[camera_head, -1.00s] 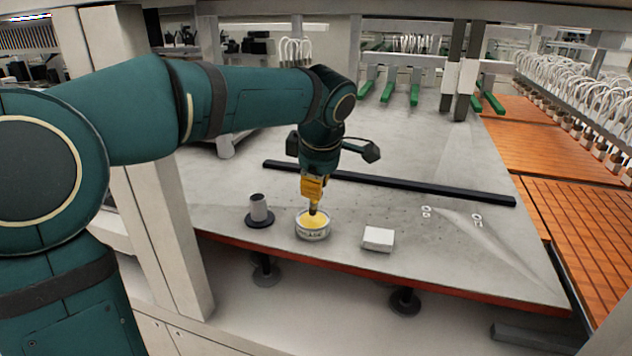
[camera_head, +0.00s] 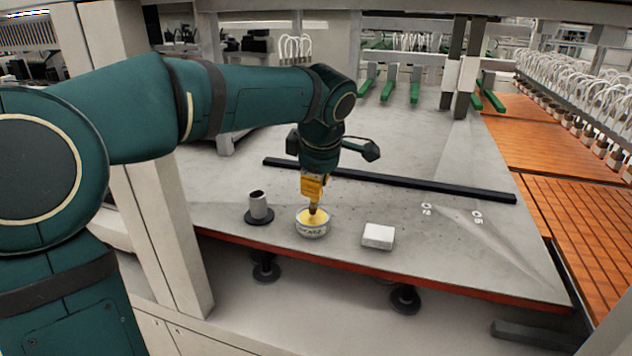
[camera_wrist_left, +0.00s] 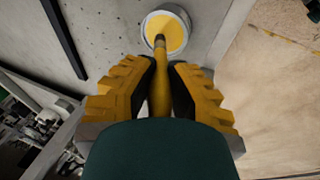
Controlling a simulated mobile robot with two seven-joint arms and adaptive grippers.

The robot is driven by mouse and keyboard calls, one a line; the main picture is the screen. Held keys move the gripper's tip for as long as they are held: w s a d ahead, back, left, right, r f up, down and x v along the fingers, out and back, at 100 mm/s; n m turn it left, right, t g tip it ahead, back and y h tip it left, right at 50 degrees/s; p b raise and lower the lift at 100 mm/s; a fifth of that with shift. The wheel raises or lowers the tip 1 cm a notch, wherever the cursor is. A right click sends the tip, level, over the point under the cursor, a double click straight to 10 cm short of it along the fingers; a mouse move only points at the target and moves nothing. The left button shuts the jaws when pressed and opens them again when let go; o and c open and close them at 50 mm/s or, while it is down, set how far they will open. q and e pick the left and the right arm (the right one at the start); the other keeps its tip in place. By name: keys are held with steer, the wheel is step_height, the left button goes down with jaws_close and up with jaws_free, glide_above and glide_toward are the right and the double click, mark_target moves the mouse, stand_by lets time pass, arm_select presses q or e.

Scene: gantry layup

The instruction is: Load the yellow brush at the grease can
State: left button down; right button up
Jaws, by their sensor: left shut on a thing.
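The grease can (camera_head: 312,229) is a short round white tin with yellow grease at its top, standing near the front edge of the table. It also shows in the left wrist view (camera_wrist_left: 165,33). My left gripper (camera_head: 312,192) is above the can, shut on the yellow brush (camera_wrist_left: 160,90), whose handle runs between its two yellow fingers. The brush points down, its dark lower end (camera_head: 313,208) at the can's mouth; whether the bristles touch the grease I cannot tell. My right gripper is not in view.
A grey cylinder on a dark round base (camera_head: 259,209) stands left of the can. A white block (camera_head: 378,237) lies to the right. A long black bar (camera_head: 420,187) crosses the grey table (camera_head: 450,245) behind. Small white rings (camera_head: 477,217) lie farther right.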

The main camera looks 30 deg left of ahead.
arm_select(q)
steer(key=shift+f+b, duration=0.45)
stand_by(1.6)
steer(key=shift+r+p, duration=2.5)
steer(key=shift+r, duration=1.05)
